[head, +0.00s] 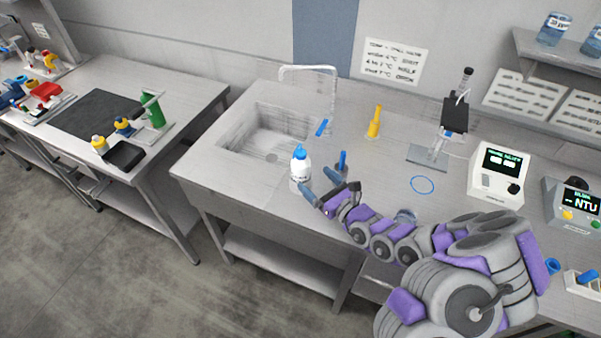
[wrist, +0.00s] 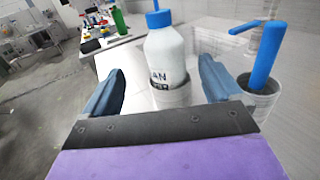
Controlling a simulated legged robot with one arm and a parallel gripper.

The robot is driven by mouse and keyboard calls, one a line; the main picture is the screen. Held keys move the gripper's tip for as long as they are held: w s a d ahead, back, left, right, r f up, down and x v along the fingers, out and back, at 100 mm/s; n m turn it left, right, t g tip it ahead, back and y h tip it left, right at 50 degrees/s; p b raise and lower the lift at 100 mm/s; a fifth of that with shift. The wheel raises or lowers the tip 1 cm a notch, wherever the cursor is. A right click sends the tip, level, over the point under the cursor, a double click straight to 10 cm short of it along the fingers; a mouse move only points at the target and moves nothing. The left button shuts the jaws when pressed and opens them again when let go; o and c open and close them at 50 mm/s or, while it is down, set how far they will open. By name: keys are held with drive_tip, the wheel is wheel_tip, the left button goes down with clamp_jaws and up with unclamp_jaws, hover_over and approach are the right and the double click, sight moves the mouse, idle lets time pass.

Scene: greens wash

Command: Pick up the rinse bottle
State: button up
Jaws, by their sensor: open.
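The rinse bottle (head: 301,164) is white with a blue cap and stands upright near the front edge of the sink bench. In the wrist view the bottle (wrist: 167,62) shows dark lettering and its base sits in a grey round holder (wrist: 171,94). My gripper (head: 323,185) is open, just to the right of and in front of the bottle. In the wrist view my gripper's two blue-grey fingers (wrist: 160,85) are spread, with the bottle ahead between them. I cannot tell whether either finger touches it.
A blue-handled item (wrist: 264,55) stands in a second grey holder (wrist: 258,84), close to my right finger. The sink basin (head: 250,140) lies behind the bottle. A yellow bottle (head: 374,122), a stand (head: 430,155) and a blue ring (head: 422,185) are to the right.

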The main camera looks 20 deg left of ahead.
sight(305, 171)
drive_tip(key=b+x, duration=0.1)
drive_tip(key=x, duration=0.4)
drive_tip(key=shift+w+a, duration=0.15)
drive_tip(key=shift+a, duration=0.25)
drive_tip(key=b+x, duration=0.1)
drive_tip(key=x, duration=0.4)
drive_tip(key=shift+w+d+r, duration=0.1)
drive_tip(key=shift+w+d, duration=0.1)
drive_tip(key=shift+w, duration=0.05)
drive_tip(key=shift+d, duration=0.1)
drive_tip(key=c, duration=1.2)
drive_tip(key=shift+r, duration=0.15)
drive_tip(key=shift+c, duration=0.2)
drive_tip(key=shift+r+p, duration=0.7)
drive_tip(key=shift+r, duration=4.15)
